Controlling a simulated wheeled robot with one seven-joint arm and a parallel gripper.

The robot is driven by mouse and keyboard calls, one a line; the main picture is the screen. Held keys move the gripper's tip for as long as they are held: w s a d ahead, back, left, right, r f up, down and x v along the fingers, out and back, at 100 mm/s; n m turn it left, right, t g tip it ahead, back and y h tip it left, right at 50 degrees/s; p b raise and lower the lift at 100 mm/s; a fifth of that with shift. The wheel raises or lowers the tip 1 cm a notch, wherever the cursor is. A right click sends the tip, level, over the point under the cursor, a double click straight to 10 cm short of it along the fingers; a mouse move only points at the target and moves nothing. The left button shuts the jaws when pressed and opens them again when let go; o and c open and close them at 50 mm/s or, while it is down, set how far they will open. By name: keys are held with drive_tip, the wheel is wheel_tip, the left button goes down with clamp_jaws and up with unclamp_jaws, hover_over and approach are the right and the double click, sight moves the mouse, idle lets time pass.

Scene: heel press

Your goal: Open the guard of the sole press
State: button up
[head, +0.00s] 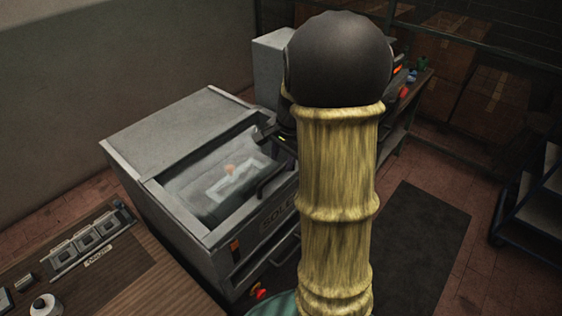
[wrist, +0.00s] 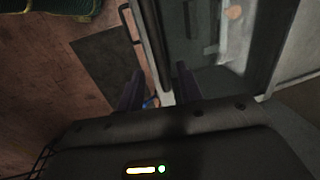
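The sole press (head: 175,120) is a grey metal box left of centre in the head view. Its guard (head: 215,178) is a clear pane in the sloping top, lying shut, with a dark bar handle (head: 271,180) near its front edge. The pane also shows in the wrist view (wrist: 262,45). My gripper (head: 272,142) is over the press's right side, partly hidden by my arm. In the wrist view my gripper (wrist: 158,88) has its two dark fingers apart, with the press's pale front edge (wrist: 157,55) showing between them. I cannot tell whether they touch it.
A wooden bench with a switch panel (head: 88,240) stands at the lower left. A dark mat (head: 425,235) lies on the red floor at right. A shelf (head: 405,125) with small coloured items stands behind, and blue steps (head: 540,205) at far right.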

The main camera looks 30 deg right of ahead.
sight(280, 168)
drive_tip(key=shift+w+a+f, duration=0.1)
drive_tip(key=shift+w+f, duration=0.05)
drive_tip(key=shift+f, duration=0.65)
drive_tip(key=shift+w+f, duration=0.1)
drive_tip(key=shift+f, duration=0.65)
clamp_jaws()
